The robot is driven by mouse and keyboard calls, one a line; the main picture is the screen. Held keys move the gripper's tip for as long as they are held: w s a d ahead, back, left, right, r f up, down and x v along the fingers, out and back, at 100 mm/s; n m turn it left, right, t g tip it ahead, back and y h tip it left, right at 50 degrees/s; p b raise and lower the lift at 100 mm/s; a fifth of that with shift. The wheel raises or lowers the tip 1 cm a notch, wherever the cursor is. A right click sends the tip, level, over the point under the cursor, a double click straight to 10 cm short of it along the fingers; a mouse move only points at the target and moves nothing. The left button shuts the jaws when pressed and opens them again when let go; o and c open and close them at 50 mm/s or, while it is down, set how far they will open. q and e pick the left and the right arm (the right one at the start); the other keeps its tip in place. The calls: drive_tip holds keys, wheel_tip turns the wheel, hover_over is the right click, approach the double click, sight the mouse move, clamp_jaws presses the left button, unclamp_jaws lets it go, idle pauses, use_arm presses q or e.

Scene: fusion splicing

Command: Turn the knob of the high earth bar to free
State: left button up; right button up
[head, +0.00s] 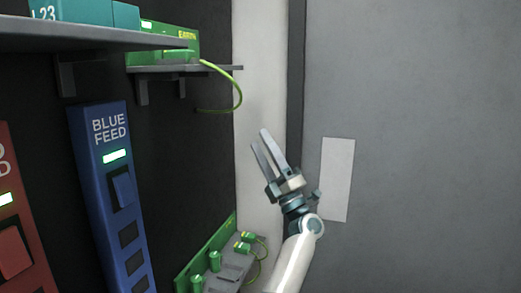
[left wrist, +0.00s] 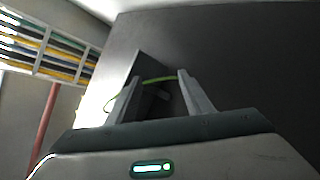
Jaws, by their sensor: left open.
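A green unit with yellow lettering, partly legible as earth (head: 175,42), sits on the upper grey shelf; I take it as the high earth bar. Its knob cannot be made out. A yellow-green wire (head: 239,90) loops from its right end down below the shelf. My left gripper (head: 260,140) is open and empty, pointing up, below and to the right of that shelf in the picture. In the left wrist view, the yellow-green wire (left wrist: 158,79) shows beyond the open fingers (left wrist: 158,76). My right gripper is not in view.
A lower green bar (head: 207,250) with several green terminals stands at the bottom. A blue feed panel (head: 108,180) and a red panel (head: 8,160) are at left. A grey wall with a pale plate (head: 338,180) is at right. Cable trays (left wrist: 45,50) show in the left wrist view.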

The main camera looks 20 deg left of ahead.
use_arm(q)
drive_tip(key=shift+w+f+m, duration=0.15)
drive_tip(key=shift+f+m, duration=0.15)
drive_tip(key=shift+f+t, duration=0.1)
drive_tip(key=shift+t, duration=0.3)
